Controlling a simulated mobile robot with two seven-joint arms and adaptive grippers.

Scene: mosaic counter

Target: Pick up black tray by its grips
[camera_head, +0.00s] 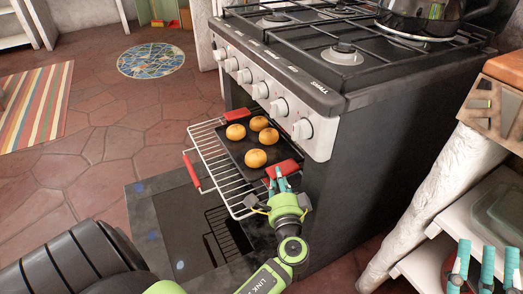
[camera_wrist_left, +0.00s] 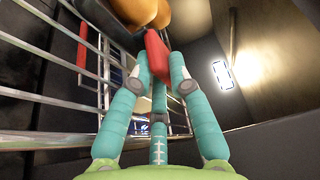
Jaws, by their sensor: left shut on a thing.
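The black tray (camera_head: 236,152) lies on the wire rack pulled out of the oven, with several round golden buns (camera_head: 256,158) on it. A red grip (camera_head: 284,168) is at the tray's near right end. My left gripper (camera_head: 279,178) is at this grip, with its teal fingers shut around it. In the left wrist view the red grip (camera_wrist_left: 156,52) sits between the fingertips, below the buns. My right gripper (camera_head: 484,262) is at the lower right, fingers pointing up and spread apart, away from the tray.
The wire rack (camera_head: 218,177) has a red bar (camera_head: 192,171) along its left edge. The lowered oven door (camera_head: 165,222) lies below it. The stove (camera_head: 330,190) with its knobs stands above and to the right. A white shelf (camera_head: 425,262) is near my right gripper. Open tiled floor lies left.

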